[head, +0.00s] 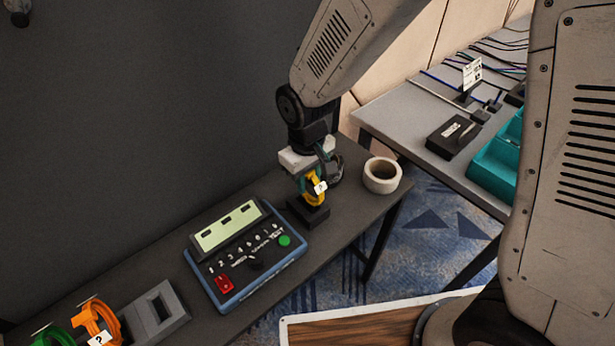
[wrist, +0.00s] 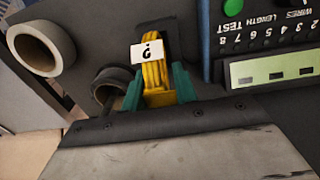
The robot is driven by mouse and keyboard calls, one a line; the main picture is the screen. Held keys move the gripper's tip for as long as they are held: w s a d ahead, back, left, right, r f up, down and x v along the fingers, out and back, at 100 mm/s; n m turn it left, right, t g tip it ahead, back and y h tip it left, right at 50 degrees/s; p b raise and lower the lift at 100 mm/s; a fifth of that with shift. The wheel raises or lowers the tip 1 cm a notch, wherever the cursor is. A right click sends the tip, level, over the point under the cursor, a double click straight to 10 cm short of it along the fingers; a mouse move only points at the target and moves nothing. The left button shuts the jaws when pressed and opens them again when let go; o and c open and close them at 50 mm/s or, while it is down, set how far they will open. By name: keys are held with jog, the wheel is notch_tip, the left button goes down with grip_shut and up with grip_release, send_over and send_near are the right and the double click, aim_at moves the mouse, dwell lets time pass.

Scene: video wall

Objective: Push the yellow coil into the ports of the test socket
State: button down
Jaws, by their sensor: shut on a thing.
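The yellow coil (head: 314,197) is held between the teal fingers of my gripper (head: 312,182), which is shut on it. A white tag with a question mark hangs on the coil. In the wrist view the coil (wrist: 155,78) stands between the fingertips of my gripper (wrist: 158,88). Directly below the coil is a small black block (head: 308,216) on the dark bench, apparently the test socket. I cannot tell whether the coil touches it or sits in its ports; the coil and tag hide the contact.
A blue-cased tester (head: 248,252) with a screen and buttons lies to the left. A white tape roll (head: 382,176) is at right, and a dark round cup (wrist: 112,84) is close beside my gripper. Orange (head: 96,322) and green coils stand at far left by a grey holder (head: 156,314).

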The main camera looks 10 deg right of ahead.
jog(key=c, duration=1)
grip_release()
notch_tip(320, 180, up, 8)
jog(key=shift+s+a+f, duration=0.1)
jog(key=s+d, duration=0.1)
jog(key=s+g, duration=0.1)
jog(key=s, duration=0.1)
jog(key=shift+d, duration=0.4)
jog(key=s+d+r+m, duration=0.2)
jog(key=s+d+r, duration=0.3)
jog(key=d, duration=0.1)
jog(key=s+d+r+m+t, duration=0.1)
jog(key=s+d+r+m, duration=0.1)
jog(key=s+d+r, duration=0.2)
jog(key=s+d+r+m+t, duration=0.1)
jog(key=s+d+r+m, duration=0.1)
jog(key=s+d+r, duration=0.3)
jog(key=shift+s+d+r+m, duration=0.15)
jog(key=shift+s+d, duration=0.2)
jog(key=shift+d, duration=0.3)
jog(key=shift+s+d+r+m, duration=0.1)
jog(key=shift+s+d, duration=0.3)
jog(key=shift+d, duration=0.25)
jog(key=shift+s+d+r+m, duration=0.15)
jog(key=shift+s+d, duration=0.2)
jog(key=shift+d, duration=0.3)
